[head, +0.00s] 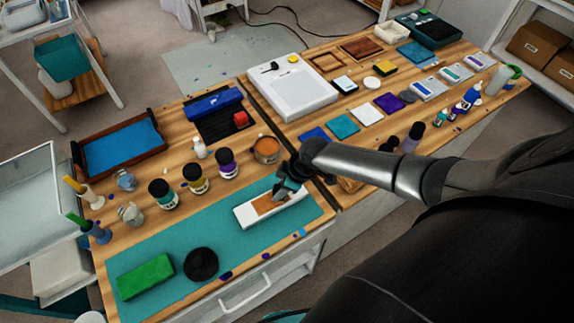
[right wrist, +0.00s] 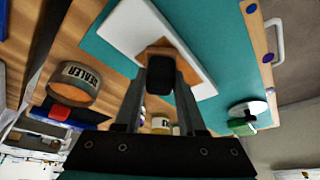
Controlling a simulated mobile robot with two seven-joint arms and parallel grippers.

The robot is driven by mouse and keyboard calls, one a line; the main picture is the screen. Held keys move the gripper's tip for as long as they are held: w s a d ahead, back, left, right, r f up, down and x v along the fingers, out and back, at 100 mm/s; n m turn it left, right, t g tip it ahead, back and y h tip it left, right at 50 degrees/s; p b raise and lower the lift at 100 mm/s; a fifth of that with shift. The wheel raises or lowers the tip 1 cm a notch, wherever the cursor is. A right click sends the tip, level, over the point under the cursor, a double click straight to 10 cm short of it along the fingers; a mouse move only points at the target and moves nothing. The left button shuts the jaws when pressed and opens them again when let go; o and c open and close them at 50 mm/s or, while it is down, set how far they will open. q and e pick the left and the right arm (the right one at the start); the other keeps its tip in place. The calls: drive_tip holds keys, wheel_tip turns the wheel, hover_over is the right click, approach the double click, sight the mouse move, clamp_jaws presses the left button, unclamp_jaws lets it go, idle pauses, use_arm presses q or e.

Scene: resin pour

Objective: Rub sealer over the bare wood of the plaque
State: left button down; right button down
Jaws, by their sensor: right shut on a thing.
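The plaque (head: 246,215) is a pale board with a patch of bare brown wood (head: 264,206) in its middle, lying on the teal mat (head: 165,245). It also shows in the right wrist view (right wrist: 125,28). My right gripper (head: 285,190) is over the plaque's right part and hides some of the wood. In the right wrist view it is shut on a small dark pad (right wrist: 159,76) over the brown patch; I cannot tell whether they touch. The open sealer tin (head: 267,150) stands behind the plaque; its label reads in the right wrist view (right wrist: 80,75). My left gripper is out of view.
A green block (head: 145,276) and a black round item (head: 201,264) lie on the mat's left part. Several dark jars, including one with a purple label (head: 227,163), stand behind the mat. A white tray-like panel (head: 290,90) lies on the far table.

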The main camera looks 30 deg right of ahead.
drive_tip(key=shift+a+p, duration=0.6)
drive_tip(key=shift+a, duration=1.6)
drive_tip(key=shift+s+a+f+p, duration=0.1)
drive_tip(key=shift+a+p, duration=0.2)
drive_tip(key=shift+a, duration=1.8)
wheel_tip(320, 180, up, 3)
drive_tip(key=p, duration=0.2)
drive_tip(key=shift+f+p, duration=0.2)
drive_tip(key=shift+p, duration=0.1)
drive_tip(key=shift+r, duration=0.3)
drive_tip(key=shift+d+r, duration=0.1)
drive_tip(key=shift+r, duration=1.3)
